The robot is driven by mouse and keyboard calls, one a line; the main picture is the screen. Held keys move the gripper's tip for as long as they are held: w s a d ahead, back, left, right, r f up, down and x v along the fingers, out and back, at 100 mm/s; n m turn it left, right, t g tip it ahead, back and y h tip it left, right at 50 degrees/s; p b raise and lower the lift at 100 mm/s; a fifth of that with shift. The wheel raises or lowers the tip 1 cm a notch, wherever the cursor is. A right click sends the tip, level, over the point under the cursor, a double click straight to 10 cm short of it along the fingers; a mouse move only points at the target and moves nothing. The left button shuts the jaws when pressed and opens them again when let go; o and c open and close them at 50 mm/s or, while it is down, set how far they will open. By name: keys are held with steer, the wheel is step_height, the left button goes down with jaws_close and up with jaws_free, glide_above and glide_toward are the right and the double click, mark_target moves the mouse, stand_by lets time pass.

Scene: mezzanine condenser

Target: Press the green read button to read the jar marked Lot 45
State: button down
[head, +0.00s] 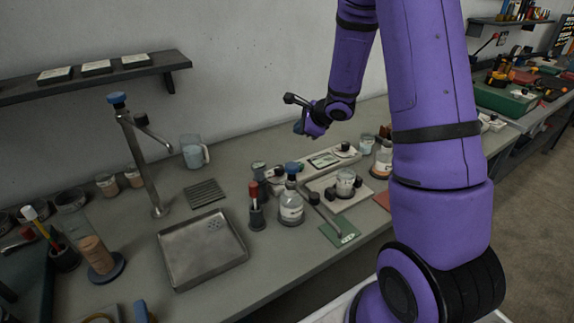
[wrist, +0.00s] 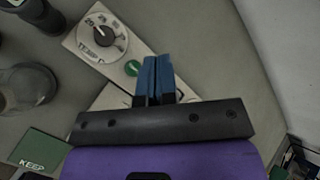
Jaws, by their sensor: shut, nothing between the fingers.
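The green button (wrist: 132,68) shows in the wrist view on a pale panel, beside a dial (wrist: 102,37) lettered TEMP C. My gripper (wrist: 157,60) is shut and empty, its blue fingertips just right of the button in the picture. I cannot tell how far above the panel they are. In the head view my gripper (head: 301,127) is over the back of the bench, above the pale instrument (head: 322,161). A jar (head: 345,183) stands on a pale plate in front of the instrument. No Lot 45 label is readable on any jar.
A blue-capped bottle (head: 291,209) and a green card (head: 341,231) are in front; the card reads KEEP in the wrist view (wrist: 38,148). A metal tray (head: 202,248) and a tap (head: 140,160) are left.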

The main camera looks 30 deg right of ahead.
steer(key=shift+w+d+f+m+h, duration=0.15)
steer(key=shift+w+f+m, duration=0.1)
steer(key=shift+f, duration=0.15)
steer(key=shift+w+d+f+m+h, duration=0.15)
steer(key=shift+f+m, duration=0.1)
steer(key=shift+f, duration=0.15)
steer(key=shift+a, duration=0.15)
steer(key=shift+f, duration=4.4)
steer(key=shift+f, duration=0.15)
steer(key=shift+f, duration=0.25)
steer(key=shift+f, duration=0.65)
steer(key=shift+r, duration=1.1)
steer(key=shift+r, duration=0.1)
